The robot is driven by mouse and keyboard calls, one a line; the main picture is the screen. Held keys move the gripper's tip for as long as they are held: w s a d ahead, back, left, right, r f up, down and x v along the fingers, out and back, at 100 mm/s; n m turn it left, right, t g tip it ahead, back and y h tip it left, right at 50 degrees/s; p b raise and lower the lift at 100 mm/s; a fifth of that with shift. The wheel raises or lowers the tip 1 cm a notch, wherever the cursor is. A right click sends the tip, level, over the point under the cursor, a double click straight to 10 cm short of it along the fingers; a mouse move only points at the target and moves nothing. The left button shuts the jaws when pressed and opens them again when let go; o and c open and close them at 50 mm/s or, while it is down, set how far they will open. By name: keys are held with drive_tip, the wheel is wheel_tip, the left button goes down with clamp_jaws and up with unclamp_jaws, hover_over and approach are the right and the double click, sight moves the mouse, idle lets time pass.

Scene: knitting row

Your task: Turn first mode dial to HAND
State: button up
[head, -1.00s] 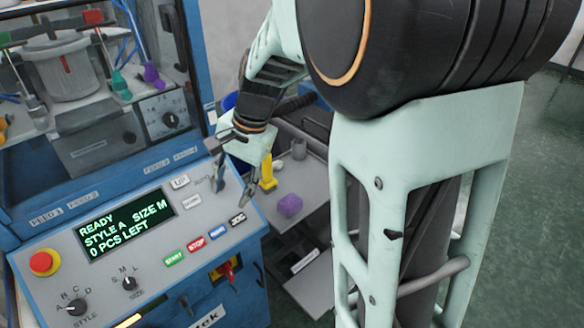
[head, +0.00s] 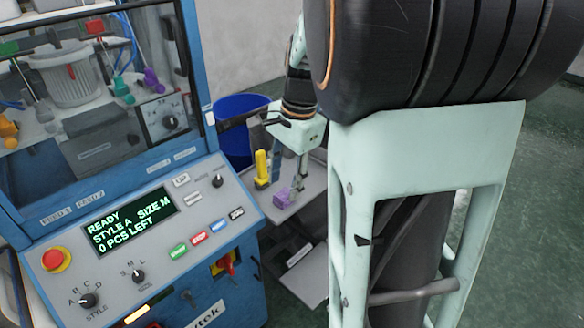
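The mode dial is a small black knob (head: 217,181) at the upper right of the blue machine's sloped grey control panel (head: 150,245). Its lettering and exact pointer position are too small to read. My gripper (head: 287,188) hangs to the right of the panel, apart from the dial, over or in front of a grey side shelf. Its fingers look spread, with no object clearly held between them. A purple block (head: 284,197) shows near the fingertips; contact cannot be told.
The panel also has a lit display (head: 130,219), a red stop button (head: 55,259), a style dial (head: 88,299) and a size dial (head: 138,277). A yellow item (head: 262,167) stands on the side shelf (head: 305,205). A blue bin (head: 236,130) is behind.

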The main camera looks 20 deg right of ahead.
drive_tip(key=shift+m+h, duration=0.5)
drive_tip(key=shift+h, duration=0.1)
drive_tip(key=s+d, duration=0.1)
drive_tip(key=s+d+r, duration=0.1)
drive_tip(key=d, duration=0.1)
drive_tip(key=s+d, duration=0.1)
drive_tip(key=shift+d+r, duration=0.35)
drive_tip(key=shift+r, duration=0.05)
